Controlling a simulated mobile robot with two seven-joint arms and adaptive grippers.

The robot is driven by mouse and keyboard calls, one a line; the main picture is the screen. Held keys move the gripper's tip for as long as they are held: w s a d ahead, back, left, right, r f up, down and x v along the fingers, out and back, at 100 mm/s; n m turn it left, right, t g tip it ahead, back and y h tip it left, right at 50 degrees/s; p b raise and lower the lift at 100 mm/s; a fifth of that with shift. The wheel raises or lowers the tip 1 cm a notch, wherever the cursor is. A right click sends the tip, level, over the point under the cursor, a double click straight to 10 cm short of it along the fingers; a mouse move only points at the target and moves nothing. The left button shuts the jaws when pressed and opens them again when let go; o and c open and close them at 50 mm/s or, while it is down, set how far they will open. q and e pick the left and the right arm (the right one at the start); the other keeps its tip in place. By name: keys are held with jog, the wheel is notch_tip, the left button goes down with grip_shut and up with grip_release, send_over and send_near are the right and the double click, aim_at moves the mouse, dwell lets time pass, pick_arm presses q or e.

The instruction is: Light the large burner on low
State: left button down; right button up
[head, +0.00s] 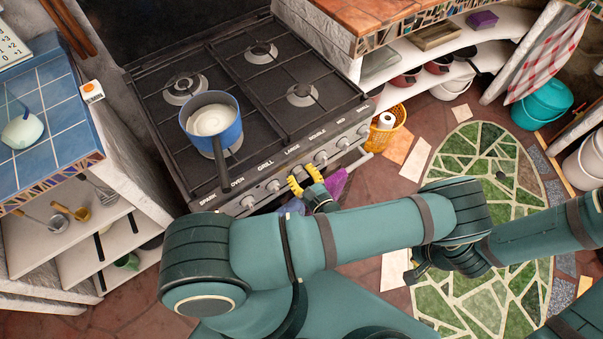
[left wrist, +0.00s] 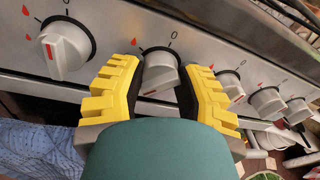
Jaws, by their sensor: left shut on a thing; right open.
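The stove (head: 270,110) has a row of knobs along its front, with labels above them. The large-burner knob (left wrist: 160,75), under the label LARGE, sits between the yellow fingertips of my left gripper (head: 304,180). That gripper is shut on the knob, one finger on each side, as the left wrist view shows (left wrist: 161,88). A red line shows on the knob's lower face; a 0 and flame marks are printed above it. A blue pan (head: 225,130) with white contents stands on the front left burner and hides it. No flame is clear to see. My right gripper (head: 413,275) is open, low over the floor.
Other knobs, such as the left one (left wrist: 65,48), flank the held knob closely. Blue and purple towels (head: 336,183) hang at the oven front. The pan handle reaches over the front edge. A blue-tiled counter (head: 60,140) is at left, a yellow basket (head: 392,130) at right.

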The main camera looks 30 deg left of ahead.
pick_arm(q)
jog(key=shift+n, duration=0.4)
jog(key=c, duration=0.5)
grip_release()
jog(key=shift+c, duration=0.2)
jog(key=shift+d, duration=0.1)
jog(key=v, duration=0.7)
jog(key=shift+s+d, duration=0.1)
grip_shut()
dwell(0.8)
